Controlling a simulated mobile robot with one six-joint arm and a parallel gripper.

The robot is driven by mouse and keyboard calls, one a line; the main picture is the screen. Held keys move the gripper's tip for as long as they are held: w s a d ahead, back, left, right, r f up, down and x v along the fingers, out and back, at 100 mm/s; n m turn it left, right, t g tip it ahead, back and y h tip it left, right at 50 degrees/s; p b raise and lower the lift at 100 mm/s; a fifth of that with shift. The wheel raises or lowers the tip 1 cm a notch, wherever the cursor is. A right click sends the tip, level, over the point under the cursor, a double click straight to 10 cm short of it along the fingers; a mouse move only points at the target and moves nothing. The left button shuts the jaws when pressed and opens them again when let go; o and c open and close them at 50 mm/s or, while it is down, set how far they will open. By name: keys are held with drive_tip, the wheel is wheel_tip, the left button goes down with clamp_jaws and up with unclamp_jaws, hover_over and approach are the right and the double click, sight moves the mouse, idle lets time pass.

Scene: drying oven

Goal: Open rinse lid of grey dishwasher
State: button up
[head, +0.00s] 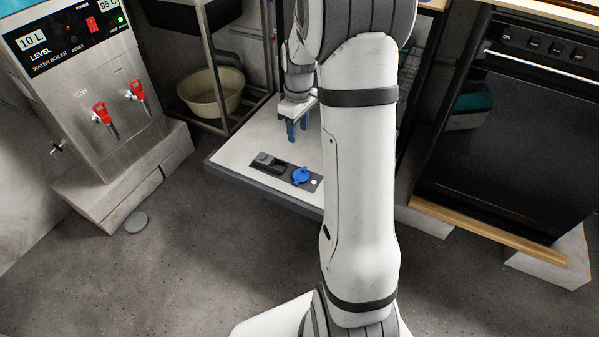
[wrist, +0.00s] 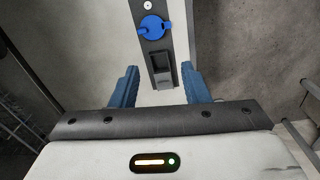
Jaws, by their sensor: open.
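The dishwasher door (head: 228,155) lies folded down flat, its pale inner face up. A dark dispenser strip (head: 284,172) is set in it. The blue round rinse lid (head: 301,176) sits at the strip's right part and lies flat; it also shows at the top of the wrist view (wrist: 151,27). A dark dispenser compartment (wrist: 162,68) is at the strip's other end. My gripper (head: 298,132) is open and empty, above the door and behind the strip. In the wrist view, its blue fingers (wrist: 156,88) stand apart on either side of the strip's near end.
A water boiler (head: 90,85) with red taps stands on a block at the left. A beige basin (head: 210,92) sits on a rack behind the door. A black-fronted appliance (head: 515,130) stands at the right. The floor in front of the door is clear.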

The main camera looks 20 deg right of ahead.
drive_tip(key=n+b, duration=0.1)
drive_tip(key=b, duration=0.3)
hover_over(304, 168)
wheel_tip(304, 168, down, 11)
drive_tip(key=shift+w+d+f, duration=0.1)
drive_tip(key=shift+d+f, duration=0.05)
drive_tip(key=shift+f, duration=0.05)
wheel_tip(304, 168, down, 7)
drive_tip(key=b, duration=0.3)
drive_tip(key=shift+f, duration=0.2)
